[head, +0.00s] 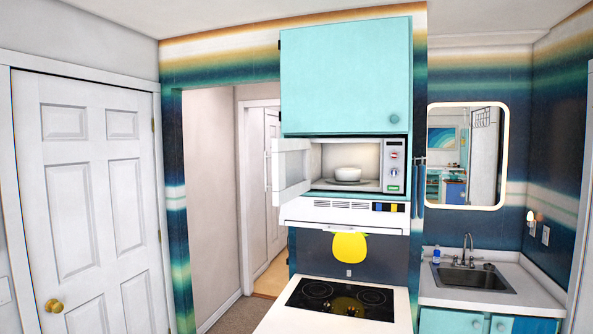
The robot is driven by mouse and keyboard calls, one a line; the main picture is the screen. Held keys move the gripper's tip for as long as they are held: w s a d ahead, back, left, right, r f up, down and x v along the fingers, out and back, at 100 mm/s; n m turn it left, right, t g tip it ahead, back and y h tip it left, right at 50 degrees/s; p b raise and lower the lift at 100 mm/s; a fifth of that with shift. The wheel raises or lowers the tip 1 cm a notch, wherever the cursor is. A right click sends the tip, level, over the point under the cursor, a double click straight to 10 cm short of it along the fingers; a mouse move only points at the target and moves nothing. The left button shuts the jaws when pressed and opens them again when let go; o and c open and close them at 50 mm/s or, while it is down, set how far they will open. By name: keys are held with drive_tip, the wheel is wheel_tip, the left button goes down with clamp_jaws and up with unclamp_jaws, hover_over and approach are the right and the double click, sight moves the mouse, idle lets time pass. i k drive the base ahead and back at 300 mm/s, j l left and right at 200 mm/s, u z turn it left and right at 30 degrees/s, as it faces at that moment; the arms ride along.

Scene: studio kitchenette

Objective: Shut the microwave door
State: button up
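The white microwave (397,168) sits in a nook under a turquoise cabinet and above the range hood. Its door (292,165) is hinged on the left and stands wide open, swung out towards me. Inside the lit cavity a white bowl (347,174) rests on the turntable. The control panel with dials and a green button is on the right side. My gripper is not visible in this view.
A turquoise cabinet (345,75) hangs above the microwave. Below are the range hood (343,213) and a stove with a black cooktop (340,298). A sink (476,279) is at the right. A white closed door (88,200) and an open doorway are at the left.

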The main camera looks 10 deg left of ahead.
sight(291, 158)
drive_tip(key=j+z, duration=0.2)
drive_tip(key=j, duration=0.7)
drive_tip(key=j+z, duration=0.2)
drive_tip(key=j, duration=0.7)
drive_tip(key=j+z, duration=0.2)
drive_tip(key=j, duration=0.7)
drive_tip(key=k, duration=0.05)
